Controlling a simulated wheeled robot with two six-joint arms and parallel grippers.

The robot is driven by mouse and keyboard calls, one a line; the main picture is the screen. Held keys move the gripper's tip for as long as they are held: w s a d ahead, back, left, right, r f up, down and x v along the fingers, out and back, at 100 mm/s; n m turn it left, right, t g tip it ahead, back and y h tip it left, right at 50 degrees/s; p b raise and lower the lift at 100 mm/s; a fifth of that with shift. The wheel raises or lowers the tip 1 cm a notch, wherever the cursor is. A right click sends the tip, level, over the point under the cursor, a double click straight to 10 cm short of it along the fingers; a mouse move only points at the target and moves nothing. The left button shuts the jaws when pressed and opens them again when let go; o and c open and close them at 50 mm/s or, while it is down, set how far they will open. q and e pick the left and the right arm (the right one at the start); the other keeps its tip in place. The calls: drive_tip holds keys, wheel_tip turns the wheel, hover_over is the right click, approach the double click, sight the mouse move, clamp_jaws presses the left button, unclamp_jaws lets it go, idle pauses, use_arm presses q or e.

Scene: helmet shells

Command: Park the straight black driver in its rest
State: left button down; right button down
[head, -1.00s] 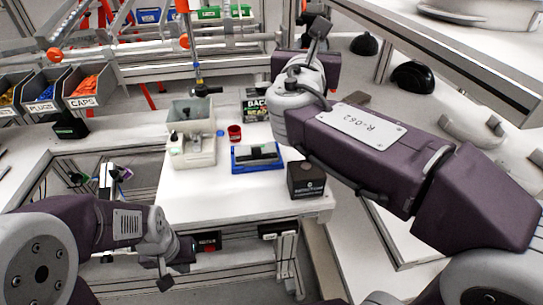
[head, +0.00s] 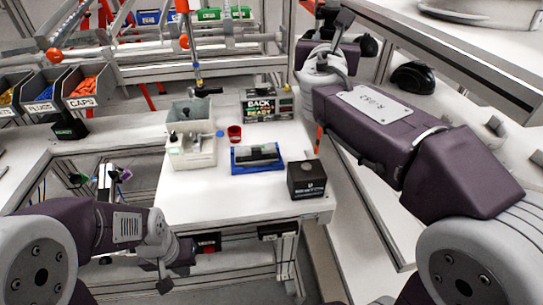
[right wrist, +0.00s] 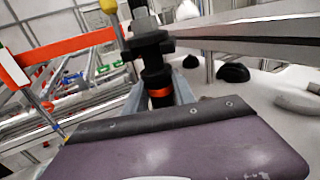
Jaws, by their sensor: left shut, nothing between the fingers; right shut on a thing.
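The black driver (right wrist: 158,80), a dark cylinder with an orange band, stands between the grey fingers of my right gripper (right wrist: 160,97) in the right wrist view. My right gripper is shut on it. In the head view my right gripper (head: 338,22) is raised at the top, right of the white table, and the driver is mostly hidden by the wrist. My left gripper (head: 166,281) is shut and empty, low in front of the table's left side. I cannot make out the driver's rest for certain.
The white table (head: 240,200) holds a grey fixture (head: 192,152), a red cup (head: 234,132), a blue tray (head: 270,168), a black box (head: 306,179) and a lettered display (head: 262,107). Another tool (head: 197,72) hangs above. A side counter with black domes (head: 413,77) runs along the right.

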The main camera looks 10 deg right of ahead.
drive_tip(key=shift+c, duration=1)
unclamp_jaws()
drive_tip(key=shift+a, duration=0.1)
drive_tip(key=b+v, duration=1)
drive_tip(key=v, duration=0.1)
drive_tip(key=shift+b, duration=0.35)
